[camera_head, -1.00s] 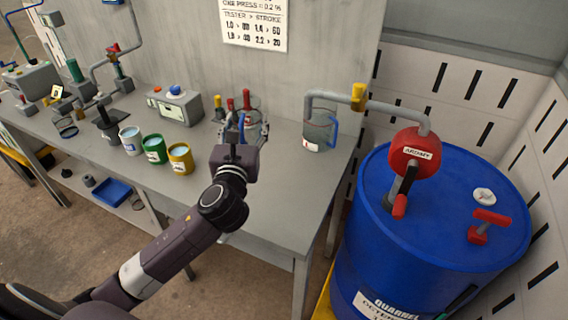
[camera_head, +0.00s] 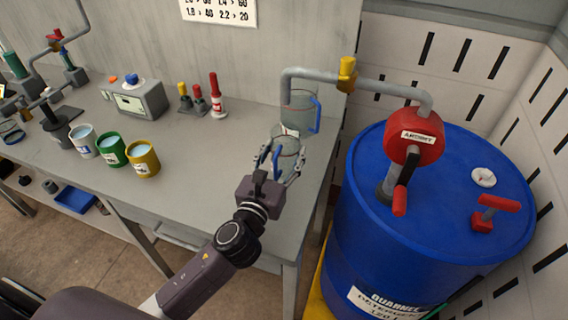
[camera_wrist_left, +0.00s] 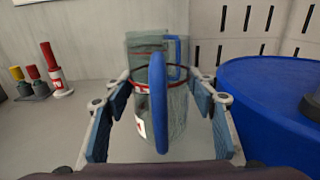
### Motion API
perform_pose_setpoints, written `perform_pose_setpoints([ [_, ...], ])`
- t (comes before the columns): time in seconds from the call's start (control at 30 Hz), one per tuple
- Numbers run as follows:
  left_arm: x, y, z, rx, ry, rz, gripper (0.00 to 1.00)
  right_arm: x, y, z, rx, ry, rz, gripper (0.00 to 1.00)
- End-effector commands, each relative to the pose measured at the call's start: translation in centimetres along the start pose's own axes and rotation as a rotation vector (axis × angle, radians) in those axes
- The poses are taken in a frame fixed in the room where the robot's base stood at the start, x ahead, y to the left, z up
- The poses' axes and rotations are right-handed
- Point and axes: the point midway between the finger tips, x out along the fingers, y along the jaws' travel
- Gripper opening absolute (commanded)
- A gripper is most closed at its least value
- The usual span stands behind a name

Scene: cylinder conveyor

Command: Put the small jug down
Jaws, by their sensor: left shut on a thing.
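The small clear jug (camera_head: 289,146) with a blue handle is between the fingers of my left gripper (camera_head: 278,170), over the right end of the bench. It looks upright; I cannot tell whether its base touches the bench. In the left wrist view the small jug (camera_wrist_left: 178,115) stands between the fingers of the left gripper (camera_wrist_left: 158,118), its blue handle facing the camera. A larger clear jug (camera_head: 298,108) with a blue handle stands just behind it under the grey spout pipe (camera_head: 318,76). My right gripper is out of view.
The grey bench (camera_head: 215,165) is clear left of the gripper. The yellow can (camera_head: 143,160), green can (camera_head: 112,150) and white can (camera_head: 83,142) stand further left. A red-and-white post (camera_head: 216,98) is at the back. The blue drum (camera_head: 385,240) with a red pump (camera_head: 413,136) is at right.

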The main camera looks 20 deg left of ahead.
Motion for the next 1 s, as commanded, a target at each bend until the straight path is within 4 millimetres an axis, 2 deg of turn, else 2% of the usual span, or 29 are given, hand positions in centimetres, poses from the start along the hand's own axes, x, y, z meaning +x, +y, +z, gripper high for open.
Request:
perform_pose_setpoints([
  [0.2,0.0,0.0,-3.3,-0.002,0.003,0.001,0.27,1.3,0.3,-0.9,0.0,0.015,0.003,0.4],
  [0.33,0.0,0.0,-3.4,0.0,0.0,0.0,0.27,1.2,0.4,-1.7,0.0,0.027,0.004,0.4],
  [0.6,0.0,0.0,-3.8,0.001,0.001,0.0,0.27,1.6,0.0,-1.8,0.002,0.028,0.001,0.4],
  [0.63,0.0,0.0,-3.7,0.001,0.001,0.0,0.55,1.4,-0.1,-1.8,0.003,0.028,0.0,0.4],
  [0.7,0.0,0.0,-3.6,0.0,0.001,0.0,0.63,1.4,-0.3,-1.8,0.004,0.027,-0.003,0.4],
  [0.77,0.0,0.0,-3.6,0.0,0.002,0.0,0.69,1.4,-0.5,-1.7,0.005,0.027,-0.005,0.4],
  [1.0,0.0,0.0,-3.6,0.0,0.001,0.0,0.69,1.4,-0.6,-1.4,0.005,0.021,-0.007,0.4],
])
